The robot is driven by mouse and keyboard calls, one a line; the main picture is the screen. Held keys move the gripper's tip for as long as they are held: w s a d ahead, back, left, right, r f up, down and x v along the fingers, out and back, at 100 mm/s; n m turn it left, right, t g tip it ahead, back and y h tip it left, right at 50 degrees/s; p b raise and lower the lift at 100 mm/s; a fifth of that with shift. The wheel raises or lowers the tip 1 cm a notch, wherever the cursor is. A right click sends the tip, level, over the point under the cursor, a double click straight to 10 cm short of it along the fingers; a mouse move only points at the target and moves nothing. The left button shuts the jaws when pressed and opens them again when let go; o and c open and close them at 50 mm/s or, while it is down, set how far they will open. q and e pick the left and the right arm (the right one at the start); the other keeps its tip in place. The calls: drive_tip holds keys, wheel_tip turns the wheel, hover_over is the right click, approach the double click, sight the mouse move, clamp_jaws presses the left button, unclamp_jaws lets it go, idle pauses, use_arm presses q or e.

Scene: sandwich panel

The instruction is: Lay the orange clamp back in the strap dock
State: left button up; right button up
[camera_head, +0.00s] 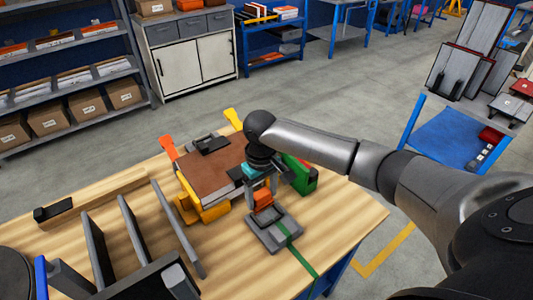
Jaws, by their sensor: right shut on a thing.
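The orange clamp (263,197) is between the fingers of my right gripper (262,188), which is shut on it and points down. Only a small orange block of the clamp shows; the fingers hide the rest. The strap dock (260,238) is a grey tray with a green strap, on the table near its right edge. The clamp is at the dock's far end in the picture; I cannot tell whether it touches the dock. My left gripper is not clearly in view.
A brown panel (208,172) lies behind and left of the gripper, with an orange handle (168,148) and yellow clamps (213,212) at its edges. A green block (303,181) stands right of the gripper. Grey upright slats (136,237) fill the left front. Bare wooden tabletop (335,218) shows at right.

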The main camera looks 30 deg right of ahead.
drive_tip(key=w+d+r+p, duration=0.2)
drive_tip(key=w+d+r, duration=0.1)
drive_tip(key=r, duration=0.1)
wheel_tip(320, 180, down, 12)
drive_tip(key=b, duration=1.4)
drive_tip(key=shift+d, duration=0.15)
drive_tip(key=shift+s+f, duration=0.1)
drive_tip(key=shift+f, duration=1.35)
use_arm(q)
wheel_tip(320, 180, down, 11)
drive_tip(key=shift+r+p, duration=0.75)
drive_tip(key=shift+r, duration=0.05)
use_arm(e)
drive_tip(key=shift+s, duration=0.1)
drive_tip(key=o, duration=1.3)
